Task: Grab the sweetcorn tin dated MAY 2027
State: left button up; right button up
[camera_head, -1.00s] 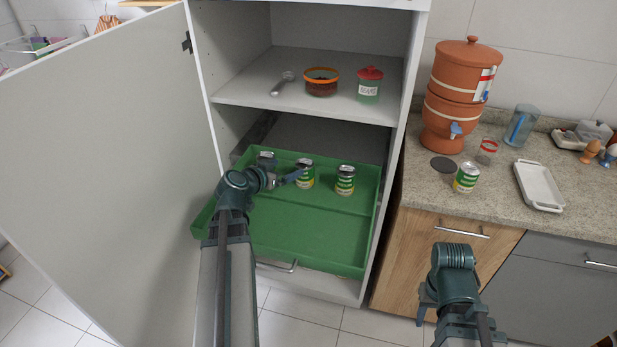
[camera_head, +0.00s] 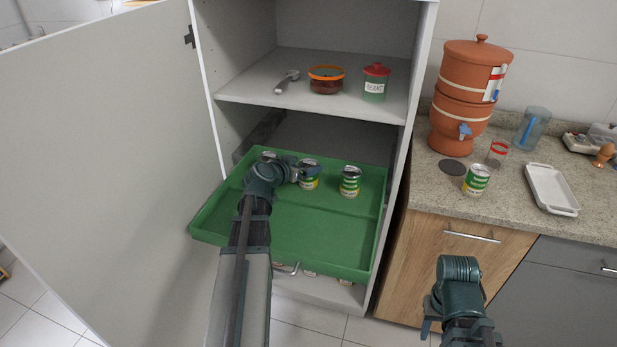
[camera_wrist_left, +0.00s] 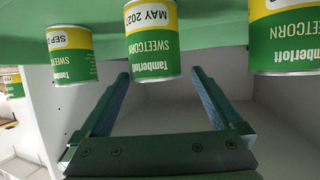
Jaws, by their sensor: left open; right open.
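Several green, white and yellow sweetcorn tins stand in a green tray. The left wrist view is upside down. Its middle tin (camera_wrist_left: 152,45) reads MAY 202 with the last digit unclear; a side tin (camera_wrist_left: 72,55) reads SEP, and the other side tin's (camera_wrist_left: 285,40) date is out of sight. My left gripper (camera_wrist_left: 161,73) is open and empty, its fingers pointing at the MAY tin, one to each side. In the head view it (camera_head: 312,170) is at the middle tin (camera_head: 309,182), beside the right tin (camera_head: 349,182); my arm mostly hides the left tin. My right gripper (camera_head: 430,325) is low by the counter.
The tray (camera_head: 310,235) is pulled out of the cabinet, its front half empty. A shelf above holds a scoop (camera_head: 287,81), bowl (camera_head: 326,80) and red-lidded jar (camera_head: 375,82). Another tin (camera_head: 476,180) and a white dish (camera_head: 551,190) stand on the counter. The open door is at left.

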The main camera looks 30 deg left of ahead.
aim_at(313, 163)
pick_arm(q)
jog(key=shift+d+b+x, duration=0.1)
jog(key=shift+b+x, duration=0.5)
jog(key=shift+x, duration=0.75)
jog(key=shift+d+b+x, duration=0.15)
jog(key=shift+b+x, duration=0.4)
jog(key=shift+x, duration=0.75)
jog(key=shift+s, duration=0.1)
jog(key=shift+c, duration=0.7)
jog(key=c, duration=1.4)
